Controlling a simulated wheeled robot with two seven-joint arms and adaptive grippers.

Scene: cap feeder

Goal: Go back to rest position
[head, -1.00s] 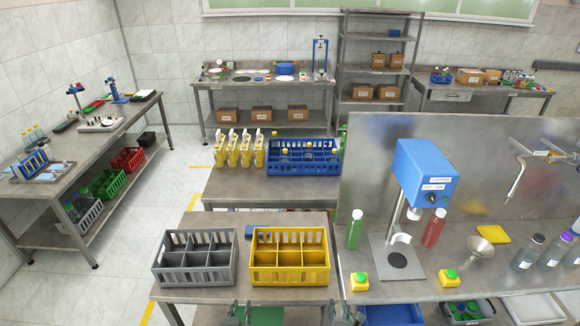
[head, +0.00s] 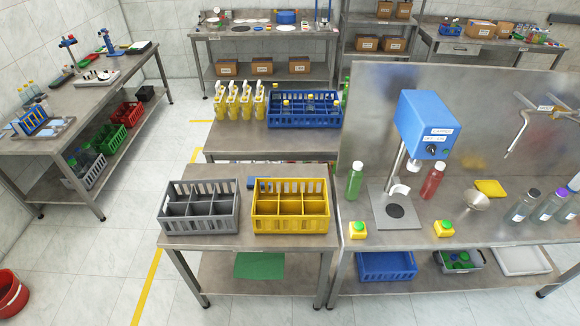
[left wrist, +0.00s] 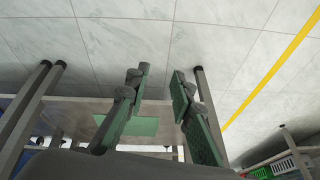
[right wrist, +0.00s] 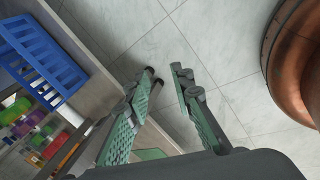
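Neither gripper shows in the head view now. In the left wrist view my left gripper (left wrist: 160,82) has its two green-padded fingers apart with nothing between them, low near the table legs over the floor. In the right wrist view my right gripper (right wrist: 166,80) also has its fingers apart and empty, over the floor beside the bench's lower shelf. A grey crate (head: 200,222) and a yellow crate (head: 290,224) stand side by side on the front table, their compartments looking empty.
The blue capping machine (head: 425,125) stands on the right bench between a green bottle (head: 354,180) and a red bottle (head: 432,181). A blue crate (head: 387,266) sits on the shelf below. A red bucket (head: 10,293) stands on the floor at left.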

